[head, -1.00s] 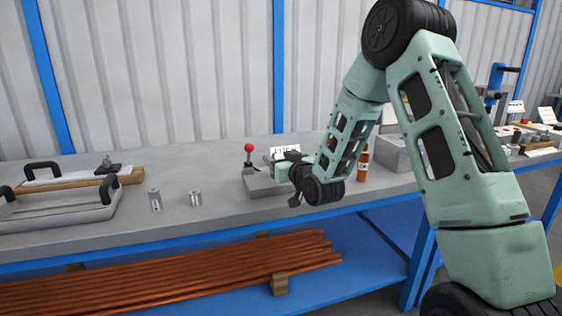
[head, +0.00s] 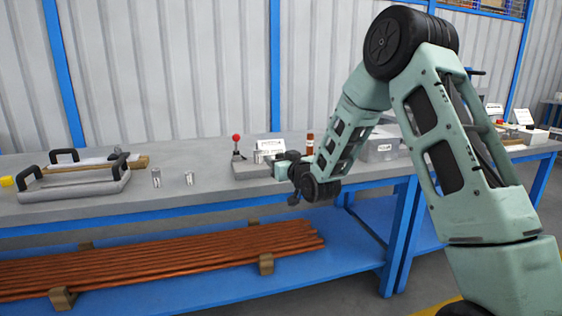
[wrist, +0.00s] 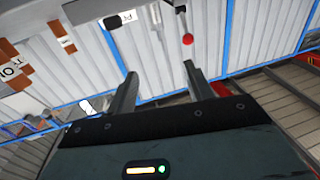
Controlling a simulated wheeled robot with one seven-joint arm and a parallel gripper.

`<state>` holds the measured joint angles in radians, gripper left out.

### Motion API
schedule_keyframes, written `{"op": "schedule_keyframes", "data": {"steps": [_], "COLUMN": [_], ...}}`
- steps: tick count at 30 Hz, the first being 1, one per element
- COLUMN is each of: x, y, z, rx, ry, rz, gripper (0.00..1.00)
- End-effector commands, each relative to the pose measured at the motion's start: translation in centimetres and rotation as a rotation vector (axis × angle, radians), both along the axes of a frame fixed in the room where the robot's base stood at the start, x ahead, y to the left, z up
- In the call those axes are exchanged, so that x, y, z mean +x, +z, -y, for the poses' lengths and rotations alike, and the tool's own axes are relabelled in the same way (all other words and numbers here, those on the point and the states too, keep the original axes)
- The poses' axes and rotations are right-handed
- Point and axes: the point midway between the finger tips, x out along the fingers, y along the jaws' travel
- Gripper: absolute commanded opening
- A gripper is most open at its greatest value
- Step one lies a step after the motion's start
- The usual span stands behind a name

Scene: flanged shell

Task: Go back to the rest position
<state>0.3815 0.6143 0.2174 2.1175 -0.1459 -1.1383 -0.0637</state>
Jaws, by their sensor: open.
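My gripper (head: 293,198) is at the front edge of the workbench (head: 130,204) in the head view, in front of a grey block fixture (head: 250,170) with a red-knobbed lever (head: 236,138). In the wrist view my gripper (wrist: 160,82) shows two dark fingers spread apart with nothing between them. The red knob (wrist: 187,39) appears beyond the fingers there. Two small metal cylinders (head: 156,178) (head: 189,178) stand upright on the bench, left of the fixture and apart from my gripper.
A grey tray with black handles (head: 75,188) sits at the bench's left. A brown bottle (head: 310,144) and a grey bin (head: 380,148) stand behind my arm. Copper-coloured rods (head: 160,262) lie on the blue lower shelf. Floor shows in front of the bench.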

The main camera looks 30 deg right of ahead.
Motion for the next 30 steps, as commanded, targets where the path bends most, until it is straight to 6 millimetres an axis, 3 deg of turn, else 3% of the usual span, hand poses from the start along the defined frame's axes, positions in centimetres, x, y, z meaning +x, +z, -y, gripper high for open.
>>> {"op": "schedule_keyframes", "data": {"steps": [14,17,20,23,26,30], "x": [0.0,-0.1,-0.5,-2.1,-5.5,-12.6], "y": [0.0,0.0,-0.2,-1.0,-2.1,-3.7], "z": [0.0,-0.8,-4.0,-9.6,-15.9,-23.2], "rx": [0.0,0.001,0.008,0.013,0.003,-0.042], "ry": [0.0,0.012,0.059,0.141,0.239,0.366], "rz": [0.0,-0.017,-0.091,-0.234,-0.418,-0.677], "gripper": [0.52,0.52,0.52,0.52,0.52,0.52]}}
